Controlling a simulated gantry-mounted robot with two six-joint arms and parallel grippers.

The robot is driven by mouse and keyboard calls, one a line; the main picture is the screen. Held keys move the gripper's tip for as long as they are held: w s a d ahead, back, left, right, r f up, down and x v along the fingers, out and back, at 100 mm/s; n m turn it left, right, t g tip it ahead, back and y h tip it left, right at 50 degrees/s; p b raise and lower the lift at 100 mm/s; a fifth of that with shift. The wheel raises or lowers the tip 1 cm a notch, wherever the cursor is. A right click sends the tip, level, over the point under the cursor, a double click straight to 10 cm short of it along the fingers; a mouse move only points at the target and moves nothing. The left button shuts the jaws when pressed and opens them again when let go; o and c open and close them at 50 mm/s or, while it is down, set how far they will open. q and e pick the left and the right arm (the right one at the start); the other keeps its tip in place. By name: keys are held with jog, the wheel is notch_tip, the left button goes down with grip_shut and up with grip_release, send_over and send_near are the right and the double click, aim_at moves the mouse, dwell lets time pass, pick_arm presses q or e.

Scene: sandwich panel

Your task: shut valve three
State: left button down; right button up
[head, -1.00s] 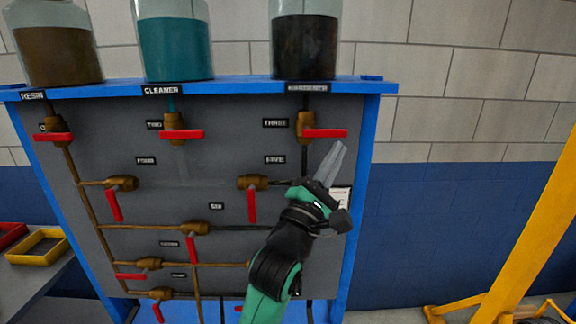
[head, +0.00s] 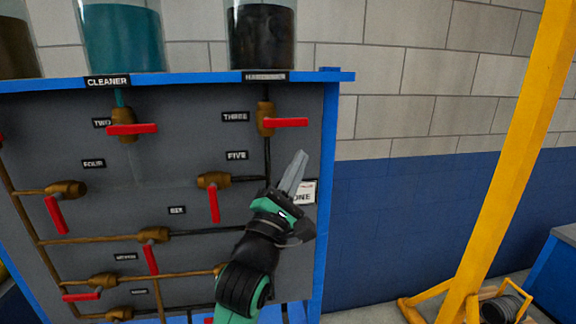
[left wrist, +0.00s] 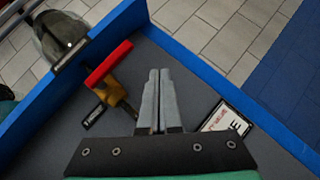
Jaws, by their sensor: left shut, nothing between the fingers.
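Valve three (head: 266,119) is a brass valve with a red lever handle (head: 290,122) pointing right, level across its vertical pipe, beside the label THREE (head: 235,117). My left gripper (head: 300,158) is shut and empty, below the handle and near the panel's right edge, apart from it. In the left wrist view, the shut fingertips (left wrist: 160,75) point up the panel, with the red handle (left wrist: 108,64) and brass body (left wrist: 112,92) to their left. My right gripper is not in view.
Valve five (head: 214,181), with its red lever down, sits left of my left arm. A white card (head: 304,193) is on the panel right of the gripper. A blue shelf (head: 200,79) with jars runs above. A yellow frame (head: 500,170) stands at the right.

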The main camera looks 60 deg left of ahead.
pick_arm(q)
jog(key=s+d+f, duration=0.3)
jog(key=d+f, duration=0.3)
jog(key=f, duration=0.1)
jog(key=shift+d+b, duration=0.2)
jog(key=shift+b, duration=0.15)
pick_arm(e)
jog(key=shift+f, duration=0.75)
pick_arm(q)
jog(key=s+d+r+m+t+h+p, duration=0.1)
jog(key=s+d+r+m+t+h, duration=0.1)
jog(key=d+r+m+h, duration=0.65)
jog(key=s+d+r+m+t+h+p, duration=0.15)
jog(key=r+m, duration=0.35)
jog(key=m, duration=0.8)
jog(key=s+d+r+m+t+h+p, duration=0.1)
jog(key=s+d+r+m+t+h, duration=0.4)
jog(key=m, duration=0.6)
notch_tip(320, 180, up, 39)
jog(key=w+g+y+p, duration=0.1)
jog(key=w+g+p, duration=0.1)
jog(key=p, duration=3.5)
jog(key=shift+d, duration=0.25)
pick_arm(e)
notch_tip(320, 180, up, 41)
